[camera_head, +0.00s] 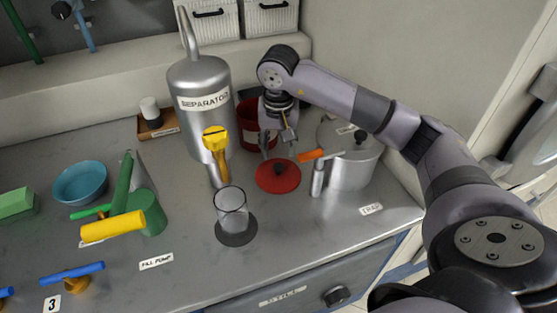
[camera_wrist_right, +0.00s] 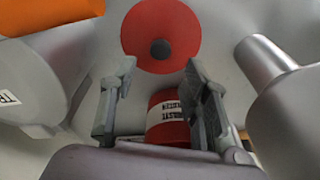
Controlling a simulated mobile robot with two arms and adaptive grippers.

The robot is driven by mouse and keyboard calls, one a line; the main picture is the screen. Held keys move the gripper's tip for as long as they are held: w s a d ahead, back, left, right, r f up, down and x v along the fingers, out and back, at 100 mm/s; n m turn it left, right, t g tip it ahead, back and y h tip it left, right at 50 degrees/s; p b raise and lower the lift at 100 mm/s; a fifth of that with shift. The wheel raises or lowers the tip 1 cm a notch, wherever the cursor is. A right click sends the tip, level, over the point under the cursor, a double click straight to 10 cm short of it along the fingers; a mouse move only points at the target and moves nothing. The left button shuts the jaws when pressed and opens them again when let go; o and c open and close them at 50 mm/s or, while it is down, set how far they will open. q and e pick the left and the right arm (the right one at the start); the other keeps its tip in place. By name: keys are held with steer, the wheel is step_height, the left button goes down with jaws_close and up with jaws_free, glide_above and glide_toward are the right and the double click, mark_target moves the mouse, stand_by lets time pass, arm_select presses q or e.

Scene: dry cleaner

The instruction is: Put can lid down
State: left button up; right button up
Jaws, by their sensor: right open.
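The red can lid (camera_head: 266,182), a flat disc with a dark knob in its middle, lies on the grey counter in front of the red can. In the right wrist view the whole lid (camera_wrist_right: 140,36) shows just beyond my fingertips. The red can (camera_head: 246,117) stands behind the lid, partly hidden by my right gripper; its labelled side (camera_wrist_right: 168,122) shows between the fingers in the right wrist view. My right gripper (camera_head: 279,148) is open and empty, close above and behind the lid, with its fingers apart from the knob. My left gripper is not in view.
A silver separator tank (camera_head: 196,88) and a yellow-handled valve (camera_head: 215,140) stand left of the lid. A silver trap pot (camera_head: 352,165) with an orange-handled valve (camera_head: 316,172) stands right. A clear glass cylinder (camera_head: 231,208) stands in front.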

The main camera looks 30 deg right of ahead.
steer(key=r, duration=0.4)
steer(key=shift+s+a+r, duration=0.1)
steer(key=shift+s+a, duration=0.05)
steer(key=shift+s, duration=0.1)
